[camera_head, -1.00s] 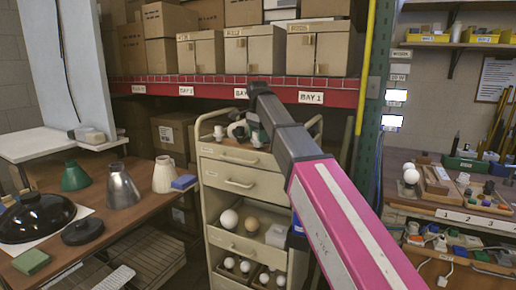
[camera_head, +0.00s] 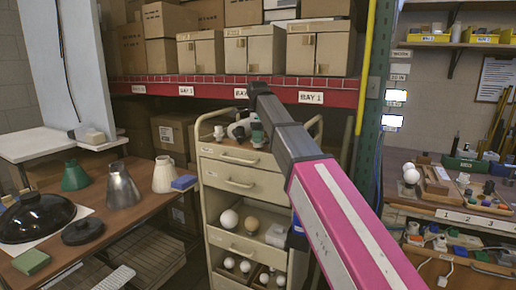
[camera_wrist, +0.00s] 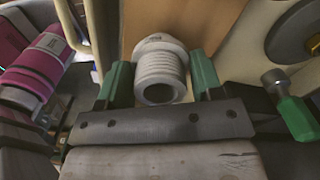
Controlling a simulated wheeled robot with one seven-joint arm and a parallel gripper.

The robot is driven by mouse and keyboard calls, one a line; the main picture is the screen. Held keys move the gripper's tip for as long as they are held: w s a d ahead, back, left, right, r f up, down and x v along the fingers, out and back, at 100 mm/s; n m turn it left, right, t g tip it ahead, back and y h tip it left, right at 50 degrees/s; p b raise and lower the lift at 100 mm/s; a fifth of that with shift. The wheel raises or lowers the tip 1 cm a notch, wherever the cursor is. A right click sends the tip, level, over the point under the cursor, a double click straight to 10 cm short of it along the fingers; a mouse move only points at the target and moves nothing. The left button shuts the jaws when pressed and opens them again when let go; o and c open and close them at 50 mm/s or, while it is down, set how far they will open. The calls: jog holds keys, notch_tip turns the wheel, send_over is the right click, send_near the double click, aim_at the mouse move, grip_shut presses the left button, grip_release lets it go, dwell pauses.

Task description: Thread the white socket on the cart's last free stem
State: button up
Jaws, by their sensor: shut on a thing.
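The white socket (camera_wrist: 160,75), a ribbed, threaded cylinder with an open end, sits between the two green fingers of my gripper (camera_wrist: 161,84) in the wrist view. The fingers are shut on its sides. In the head view my gripper (camera_head: 254,131) is over the top of the beige cart (camera_head: 240,181), low and close to it. White and dark fittings (camera_head: 236,130) show beside it on the cart top, too small to tell apart. I cannot make out a free stem there, as my arm and gripper cover part of the top.
A green-handled part with a metal end (camera_wrist: 290,106) lies close to the right of my gripper. The cart's handle rails rise at both sides. Lamp shades (camera_head: 122,187) stand on the left bench (camera_head: 135,232). Boxes (camera_head: 249,50) fill the shelf behind.

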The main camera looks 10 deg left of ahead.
jog(key=m, duration=0.4)
jog(key=shift+m, duration=0.4)
jog(key=shift+m, duration=0.3)
jog(key=o, duration=0.8)
jog(key=shift+m, duration=0.4)
jog(key=shift+c, duration=0.2)
jog(key=o, duration=0.5)
